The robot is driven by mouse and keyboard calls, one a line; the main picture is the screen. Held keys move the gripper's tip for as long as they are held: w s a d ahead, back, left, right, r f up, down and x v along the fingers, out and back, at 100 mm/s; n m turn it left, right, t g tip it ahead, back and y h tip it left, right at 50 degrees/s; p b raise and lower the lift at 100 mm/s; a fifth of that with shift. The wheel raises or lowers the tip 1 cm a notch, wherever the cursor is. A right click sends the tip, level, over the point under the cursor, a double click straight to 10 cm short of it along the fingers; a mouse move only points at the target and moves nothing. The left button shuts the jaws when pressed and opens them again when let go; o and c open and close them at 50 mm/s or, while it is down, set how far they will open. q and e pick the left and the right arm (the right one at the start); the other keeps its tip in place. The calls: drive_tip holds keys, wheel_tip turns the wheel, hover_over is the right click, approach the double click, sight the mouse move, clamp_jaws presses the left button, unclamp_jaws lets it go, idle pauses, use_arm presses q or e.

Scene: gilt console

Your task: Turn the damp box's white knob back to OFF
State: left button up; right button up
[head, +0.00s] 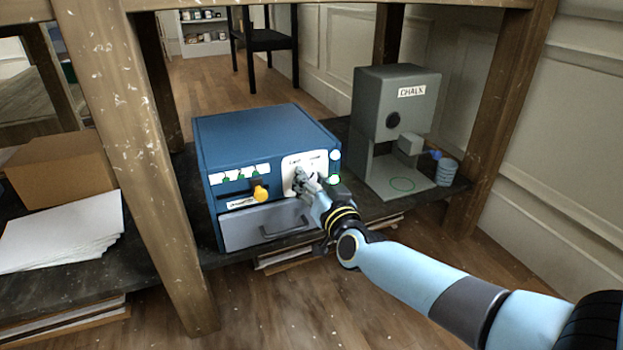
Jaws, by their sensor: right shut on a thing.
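The damp box (262,135) is a blue box with a grey drawer front, standing on the dark lower shelf of the console. A white panel (291,161) with small dark lettering is on the right of its front face. My right gripper (300,177) is at this panel, shut on the white knob, which the fingers hide. The knob's setting cannot be read. A yellow-orange knob (261,193) sits on the front, left of the panel, below a row of white tags (240,174) with green marks. My left gripper is not in view.
A grey machine labelled CHALK (395,115) stands right of the damp box, with a small blue-grey cup (447,172) beside it. A thick wooden leg (140,165) rises left of the box. White papers (62,232) and a cardboard box (60,168) lie further left.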

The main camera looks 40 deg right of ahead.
drive_tip(key=shift+r+n+p, duration=0.2)
drive_tip(key=shift+n+p, duration=0.1)
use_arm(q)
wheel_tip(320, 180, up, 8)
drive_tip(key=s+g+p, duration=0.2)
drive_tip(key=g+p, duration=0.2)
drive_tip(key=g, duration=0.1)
use_arm(e)
drive_tip(key=n, duration=0.4)
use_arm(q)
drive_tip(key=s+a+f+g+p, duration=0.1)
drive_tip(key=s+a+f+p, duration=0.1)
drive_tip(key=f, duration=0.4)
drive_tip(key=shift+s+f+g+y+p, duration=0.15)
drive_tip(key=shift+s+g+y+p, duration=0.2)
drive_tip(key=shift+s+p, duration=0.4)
use_arm(e)
drive_tip(key=shift+a+f+n, duration=0.1)
drive_tip(key=shift+f+n, duration=0.05)
drive_tip(key=shift+n, duration=1.95)
drive_tip(key=shift+f+n, duration=0.1)
drive_tip(key=shift+n, duration=2)
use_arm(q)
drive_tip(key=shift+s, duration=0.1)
use_arm(e)
drive_tip(key=o, duration=1.1)
